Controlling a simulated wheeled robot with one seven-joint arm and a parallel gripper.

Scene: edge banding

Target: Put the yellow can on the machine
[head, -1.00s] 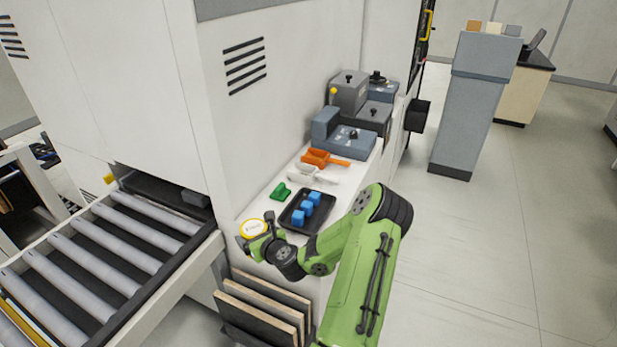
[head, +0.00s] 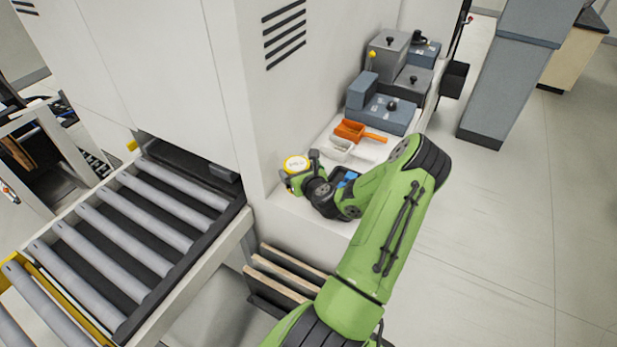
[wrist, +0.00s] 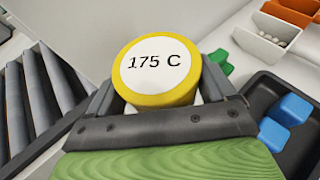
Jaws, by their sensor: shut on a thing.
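The yellow can (head: 297,165) has a white top, which reads "175 C" in the wrist view (wrist: 157,66). My gripper (head: 301,176) is shut on it, with one finger at each side of the can in the wrist view. The can is upright or nearly so, over the left end of the white ledge (head: 319,222). I cannot tell whether its base touches the ledge. The machine is the large white cabinet (head: 150,70) with a roller conveyor (head: 146,237) at its front; the rollers also show at left in the wrist view (wrist: 45,95).
A black tray (wrist: 262,90) with blue cubes (wrist: 287,112) lies right of the can, partly behind my arm in the head view. Grey boxes (head: 380,112) stand farther back. The conveyor rollers are clear.

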